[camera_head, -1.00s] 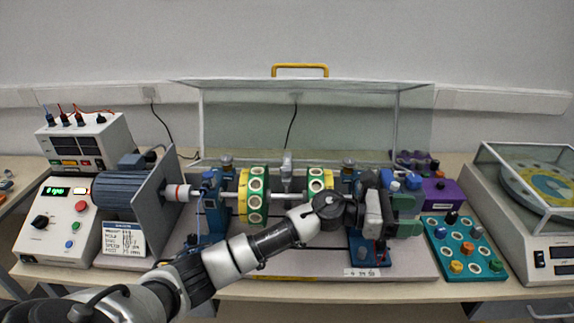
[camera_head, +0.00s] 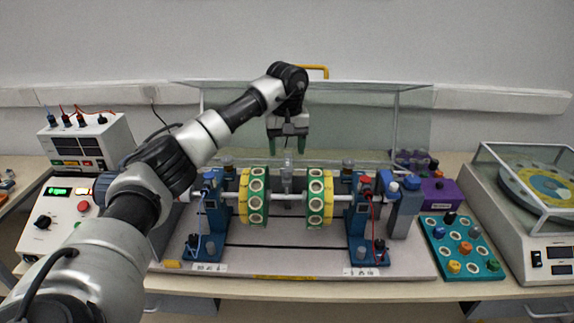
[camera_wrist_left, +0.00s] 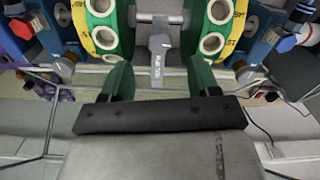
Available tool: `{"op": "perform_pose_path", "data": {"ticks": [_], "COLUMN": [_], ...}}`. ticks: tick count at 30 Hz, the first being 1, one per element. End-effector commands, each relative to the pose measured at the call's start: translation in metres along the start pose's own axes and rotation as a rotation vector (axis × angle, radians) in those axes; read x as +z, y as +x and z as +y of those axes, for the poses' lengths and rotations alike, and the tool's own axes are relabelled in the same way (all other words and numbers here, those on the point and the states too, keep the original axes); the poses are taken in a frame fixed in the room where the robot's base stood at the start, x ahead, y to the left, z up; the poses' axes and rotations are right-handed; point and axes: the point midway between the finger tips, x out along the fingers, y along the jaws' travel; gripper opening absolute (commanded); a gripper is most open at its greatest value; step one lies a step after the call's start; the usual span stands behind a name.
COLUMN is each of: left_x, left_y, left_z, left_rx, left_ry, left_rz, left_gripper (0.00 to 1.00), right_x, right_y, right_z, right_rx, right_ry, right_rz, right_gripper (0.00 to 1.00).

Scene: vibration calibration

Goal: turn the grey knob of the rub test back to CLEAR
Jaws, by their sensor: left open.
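The grey rub-test piece (camera_head: 287,178) stands at the middle of the shaft, between the two green-and-yellow discs. In the left wrist view its grey knob part (camera_wrist_left: 160,48) carries a small label that I cannot read. My left gripper (camera_head: 288,148) is open and points down, above and close to the grey piece. In the left wrist view its green fingers (camera_wrist_left: 160,82) stand apart on either side of the grey part, with nothing held. Whether the fingers reach down to the knob's level is unclear. My right gripper is not in view.
The left disc (camera_head: 254,195) and right disc (camera_head: 319,196) flank the grey piece closely. Blue bearing stands (camera_head: 362,225) hold the shaft. The clear cover with a yellow handle (camera_head: 318,72) stands behind. A teal tray (camera_head: 462,247) of coloured pegs lies at right.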

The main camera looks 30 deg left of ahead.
Motion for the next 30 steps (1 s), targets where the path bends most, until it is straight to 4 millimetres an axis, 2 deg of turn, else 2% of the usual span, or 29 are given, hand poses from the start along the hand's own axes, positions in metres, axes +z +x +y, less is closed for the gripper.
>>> {"op": "perform_pose_path", "data": {"ticks": [3,9,15,22,30], "left_x": [0.001,0.001,0.000,0.000,0.000], "left_y": [0.023,0.052,0.064,0.064,0.064], "left_z": [0.000,0.001,0.001,0.001,0.001], "left_rx": [-0.001,0.002,0.003,0.004,0.004], "left_ry": [0.000,0.000,0.000,0.000,0.000], "left_rz": [-0.003,-0.002,0.000,0.000,0.000], "left_gripper": [0.61,0.61,0.61,0.61,0.21], "right_x": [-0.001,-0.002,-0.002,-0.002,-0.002], "right_y": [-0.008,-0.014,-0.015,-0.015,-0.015], "right_z": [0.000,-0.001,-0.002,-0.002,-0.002], "right_rx": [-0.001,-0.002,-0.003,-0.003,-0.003], "right_ry": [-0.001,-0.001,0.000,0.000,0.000], "right_rz": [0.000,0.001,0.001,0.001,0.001], "right_gripper": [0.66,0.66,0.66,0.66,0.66]}}
